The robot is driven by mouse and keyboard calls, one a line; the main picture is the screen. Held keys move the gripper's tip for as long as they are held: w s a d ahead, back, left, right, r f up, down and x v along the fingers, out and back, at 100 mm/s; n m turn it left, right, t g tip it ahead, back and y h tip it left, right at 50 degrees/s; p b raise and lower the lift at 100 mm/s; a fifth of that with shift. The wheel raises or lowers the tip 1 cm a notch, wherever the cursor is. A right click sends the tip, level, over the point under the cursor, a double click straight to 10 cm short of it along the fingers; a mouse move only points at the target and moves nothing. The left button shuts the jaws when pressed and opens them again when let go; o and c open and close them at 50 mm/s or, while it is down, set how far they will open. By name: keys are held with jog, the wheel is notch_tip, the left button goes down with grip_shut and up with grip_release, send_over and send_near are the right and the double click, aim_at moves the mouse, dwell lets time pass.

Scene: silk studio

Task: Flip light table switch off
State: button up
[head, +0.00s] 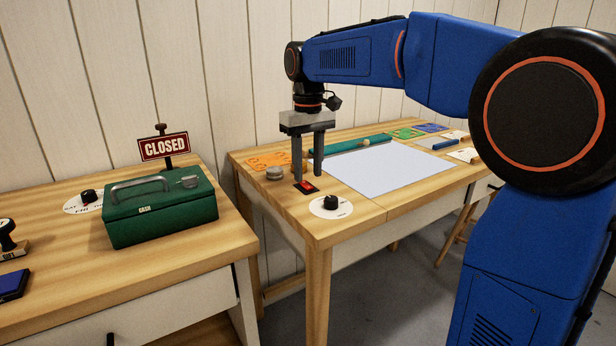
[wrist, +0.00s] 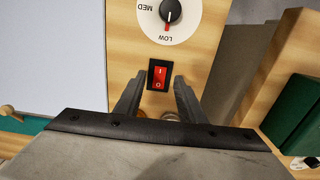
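The light table switch (head: 306,187) is a red rocker in a black frame on the wooden table top, left of the pale light panel (head: 385,168). In the wrist view the rocker switch (wrist: 158,75) shows the marks I and O, with the O end nearer my gripper. Which end is pressed in is hard to tell. My gripper (head: 308,178) points down just above and behind the switch. Its two fingers (wrist: 155,100) are apart with nothing between them, and the switch lies just beyond their tips in the wrist view.
A dial (head: 331,203) marked LOW and MED sits in front of the switch. A round metal item (head: 274,173) and an orange sheet (head: 268,160) lie behind. A green cash box (head: 160,208) and CLOSED sign (head: 164,147) stand on the left table, across a gap.

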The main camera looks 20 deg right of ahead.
aim_at(306, 185)
jog(key=shift+f, duration=1.3)
grip_shut()
jog(key=shift+w, duration=0.1)
jog(key=shift+w+a+g+h, duration=0.1)
jog(key=shift+w+g+h, duration=0.15)
jog(key=shift+g, duration=0.45)
jog(key=shift+w+g+h, duration=0.1)
jog(key=shift+g+h, duration=0.15)
jog(key=shift+g, duration=0.45)
